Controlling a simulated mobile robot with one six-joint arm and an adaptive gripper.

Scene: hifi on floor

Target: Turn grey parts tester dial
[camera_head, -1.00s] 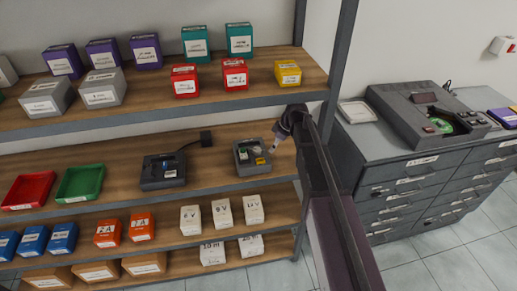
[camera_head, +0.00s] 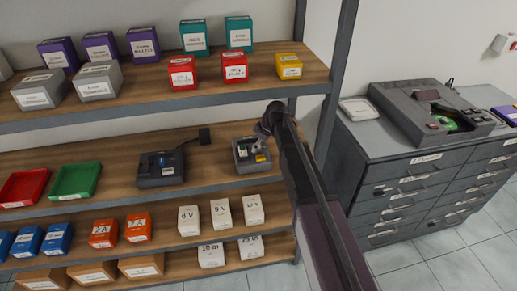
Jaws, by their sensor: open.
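A grey parts tester (camera_head: 251,155) sits on the middle shelf, near its right end, with small green, white and yellow parts on its face. Its dial is too small to make out. My gripper (camera_head: 262,138) is over the tester's upper right part, with my arm reaching in from the lower right. The gripper is open, and part of the tester's far right side is hidden behind it. I cannot tell whether the fingers touch the tester. A second dark grey device (camera_head: 160,168) with a cable stands to its left on the same shelf.
The shelf upright (camera_head: 333,75) is close to the right of my arm. The upper shelf edge (camera_head: 150,111) runs above, carrying several boxes. White boxes (camera_head: 220,213) stand on the shelf below. A red tray (camera_head: 24,187) and green tray (camera_head: 76,180) are at left. A grey drawer cabinet (camera_head: 410,190) is at right.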

